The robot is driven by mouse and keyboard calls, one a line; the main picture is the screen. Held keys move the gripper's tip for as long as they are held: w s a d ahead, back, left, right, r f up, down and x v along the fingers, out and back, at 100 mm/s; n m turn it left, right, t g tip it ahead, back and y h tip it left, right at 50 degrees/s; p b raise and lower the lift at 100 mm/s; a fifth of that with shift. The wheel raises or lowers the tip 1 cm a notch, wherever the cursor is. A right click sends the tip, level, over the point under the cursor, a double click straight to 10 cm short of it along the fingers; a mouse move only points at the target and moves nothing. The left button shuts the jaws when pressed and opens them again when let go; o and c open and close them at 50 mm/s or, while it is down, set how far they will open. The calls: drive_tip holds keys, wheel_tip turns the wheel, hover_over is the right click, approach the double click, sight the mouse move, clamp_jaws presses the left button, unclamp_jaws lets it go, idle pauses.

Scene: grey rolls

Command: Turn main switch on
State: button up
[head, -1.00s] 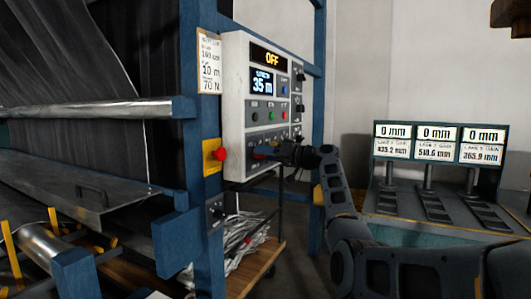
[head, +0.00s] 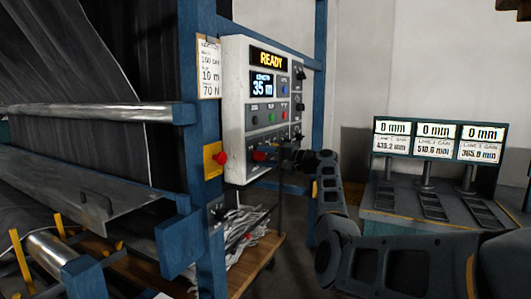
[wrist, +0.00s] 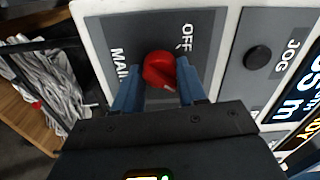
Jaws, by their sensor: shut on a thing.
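The main switch is a red knob (wrist: 163,66) on a grey plate (wrist: 205,30) marked "MAI…" and "OFF" in the wrist view. In the head view the red knob (head: 259,156) sits at the bottom left of the white control panel (head: 233,120). My gripper (head: 272,153) reaches it from the right. In the wrist view my gripper (wrist: 158,84) has its two blue fingers on either side of the knob and is shut on it. The panel's top display (head: 268,59) reads READY, and the screen below shows 35 m.
A red button on a yellow box (head: 214,159) is on the blue post left of the panel. Small buttons and a JOG button (wrist: 258,56) are near the knob. A cart with tangled strips (head: 243,235) stands below. Three gauge displays (head: 436,138) stand at right.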

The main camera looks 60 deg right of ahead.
drive_tip(key=shift+m+p, duration=0.35)
drive_tip(key=shift+m, duration=0.35)
drive_tip(key=shift+d, duration=0.1)
drive_tip(key=shift+f, duration=0.1)
drive_tip(key=o, duration=1.1)
drive_tip(key=shift+c, duration=0.2)
drive_tip(key=s+b, duration=0.1)
drive_tip(key=s, duration=0.7)
drive_tip(key=shift+d, duration=0.25)
